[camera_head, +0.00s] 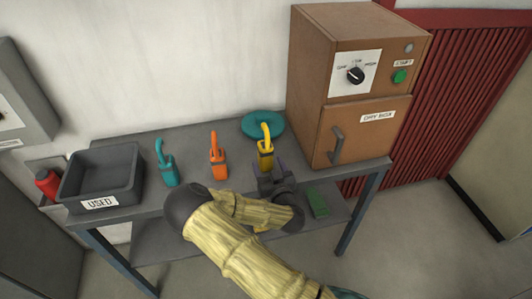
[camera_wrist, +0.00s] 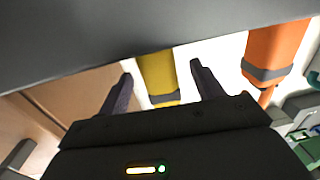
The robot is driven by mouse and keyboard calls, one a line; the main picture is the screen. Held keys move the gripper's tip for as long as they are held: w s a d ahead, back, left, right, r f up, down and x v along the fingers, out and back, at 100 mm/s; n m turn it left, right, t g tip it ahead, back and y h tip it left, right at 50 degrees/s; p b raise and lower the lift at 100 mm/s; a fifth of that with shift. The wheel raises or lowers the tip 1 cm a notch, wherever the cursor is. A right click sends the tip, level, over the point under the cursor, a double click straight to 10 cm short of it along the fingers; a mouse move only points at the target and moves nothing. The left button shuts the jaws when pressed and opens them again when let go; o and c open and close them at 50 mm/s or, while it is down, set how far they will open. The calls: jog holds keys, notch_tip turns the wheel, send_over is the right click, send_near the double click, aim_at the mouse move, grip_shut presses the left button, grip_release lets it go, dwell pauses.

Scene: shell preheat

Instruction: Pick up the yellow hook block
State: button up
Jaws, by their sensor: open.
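The yellow hook block (camera_head: 265,158) stands upright on the grey table, with its hook at the top. It is to the right of the orange hook block and in front of the teal ring. My gripper (camera_head: 270,178) is at the table's front side, close in front of the yellow block. In the wrist view my gripper (camera_wrist: 160,74) is open, with one finger to each side of the yellow block (camera_wrist: 157,72). The fingers appear apart from it, and nothing is held. In the head view my gripper and arm hide part of the block's lower front.
An orange hook block (camera_head: 217,162) and a teal hook block (camera_head: 168,168) stand to the left. A teal ring (camera_head: 250,124) lies behind. A brown oven box (camera_head: 313,120) stands close on the right. A grey bin marked USED (camera_head: 125,180) is at the left end of the table (camera_head: 200,138).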

aim_at(268, 140)
jog(key=x, duration=0.4)
jog(key=shift+w+d+p, duration=0.1)
jog(key=shift+p, duration=0.3)
jog(key=c, duration=1.3)
jog(key=shift+r, duration=0.2)
jog(key=shift+c, duration=0.2)
notch_tip(268, 140, up, 10)
jog(key=shift+f, duration=0.15)
